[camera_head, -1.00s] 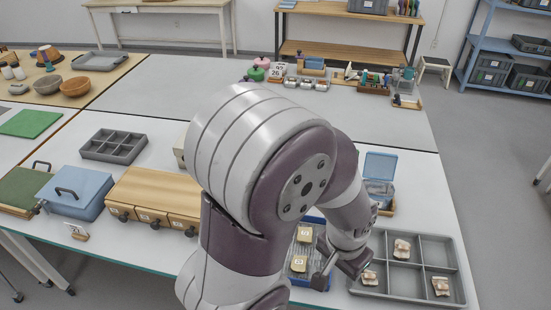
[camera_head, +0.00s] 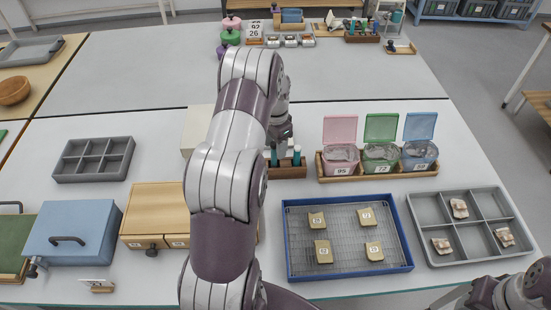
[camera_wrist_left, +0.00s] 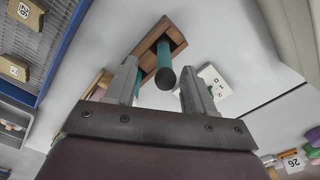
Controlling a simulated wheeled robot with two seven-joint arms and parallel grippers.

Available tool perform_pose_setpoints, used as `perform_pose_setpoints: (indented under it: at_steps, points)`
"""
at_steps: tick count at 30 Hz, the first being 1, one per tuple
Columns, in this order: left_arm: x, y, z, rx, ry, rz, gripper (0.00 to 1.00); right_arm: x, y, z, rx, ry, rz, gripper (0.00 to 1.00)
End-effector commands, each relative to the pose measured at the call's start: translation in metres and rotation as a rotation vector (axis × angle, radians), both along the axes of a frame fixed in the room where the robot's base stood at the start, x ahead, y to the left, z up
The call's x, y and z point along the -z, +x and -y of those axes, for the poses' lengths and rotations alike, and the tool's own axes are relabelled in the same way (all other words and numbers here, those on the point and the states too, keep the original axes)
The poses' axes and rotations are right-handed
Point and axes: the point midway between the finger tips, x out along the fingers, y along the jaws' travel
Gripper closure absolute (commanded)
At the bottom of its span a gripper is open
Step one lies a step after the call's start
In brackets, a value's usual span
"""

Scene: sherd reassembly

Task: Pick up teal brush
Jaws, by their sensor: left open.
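A teal brush (camera_wrist_left: 164,56) with a dark round end stands in a wooden holder (camera_wrist_left: 177,38) in the left wrist view. My left gripper (camera_wrist_left: 161,68) is open, with one finger on each side of this brush and a gap to it. A second teal piece is partly hidden behind the left finger. In the head view two teal handles (camera_head: 297,155) rise from the wooden holder (camera_head: 288,172). My left gripper (camera_head: 283,143) is just above and behind them, pointing down. Part of my right arm shows at the bottom right corner; its gripper is out of view.
Right of the holder stands a wooden rack (camera_head: 380,172) with pink, green and blue lidded boxes. In front are a blue tray (camera_head: 288,245) with tan tiles and a grey sectioned tray (camera_head: 470,252) with sherds. A wooden drawer box (camera_head: 150,205) is at left.

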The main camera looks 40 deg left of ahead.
Motion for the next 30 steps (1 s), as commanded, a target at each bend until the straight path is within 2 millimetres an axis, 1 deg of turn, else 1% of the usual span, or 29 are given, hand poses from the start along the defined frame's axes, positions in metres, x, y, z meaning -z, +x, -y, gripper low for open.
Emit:
perform_pose_setpoints:
  at_steps: [1, 3, 6, 9, 13, 14, 15, 17, 18, 19, 27, 29, 30]
  points:
    - [0.008, 0.0, 0.0, 0.0, -0.002, -0.005, 0.46, -0.005, 0.0, 0.0, 0.0, 0.0, 0.0, 0.57]
    - [0.022, 0.001, -0.001, -0.001, -0.001, -0.003, 0.46, -0.007, 0.0, 0.0, 0.0, 0.0, 0.001, 0.57]
    - [0.035, 0.002, -0.001, -0.001, 0.0, 0.0, 0.46, -0.008, 0.0, 0.0, 0.0, 0.0, 0.0, 0.57]
    - [0.04, 0.002, -0.001, -0.001, 0.0, 0.0, 0.46, -0.007, 0.0, 0.0, 0.0, 0.0, 0.0, 0.57]
    - [0.04, 0.002, -0.001, -0.001, 0.001, 0.0, 0.46, -0.007, 0.0, 0.0, 0.0, 0.0, 0.0, 0.57]
    - [0.04, 0.002, -0.001, -0.001, 0.001, 0.0, 0.49, -0.007, 0.0, 0.0, 0.0, 0.0, 0.0, 0.57]
    - [0.04, 0.002, -0.001, -0.001, 0.001, 0.0, 0.62, -0.007, 0.0, 0.0, 0.0, 0.0, 0.0, 0.57]
    - [0.039, 0.002, -0.001, -0.001, 0.001, 0.0, 0.82, -0.007, 0.0, 0.0, 0.0, 0.0, 0.0, 0.57]
    - [0.039, 0.002, -0.001, -0.001, 0.001, 0.0, 0.95, -0.007, 0.0, 0.0, 0.0, 0.0, 0.0, 0.57]
    - [0.039, 0.002, -0.001, -0.001, 0.001, 0.0, 1.0, -0.007, 0.0, 0.0, 0.0, 0.0, 0.0, 0.57]
    - [0.038, 0.002, -0.001, -0.001, 0.001, 0.001, 1.0, -0.007, 0.0, 0.0, 0.0, 0.0, 0.0, 0.57]
    - [0.032, 0.003, -0.001, -0.001, 0.002, 0.004, 1.0, -0.006, 0.0, 0.0, 0.0, 0.0, 0.0, 0.57]
    - [0.026, 0.003, -0.001, -0.001, 0.003, 0.005, 1.0, -0.005, 0.0, 0.0, 0.0, 0.0, 0.0, 0.57]
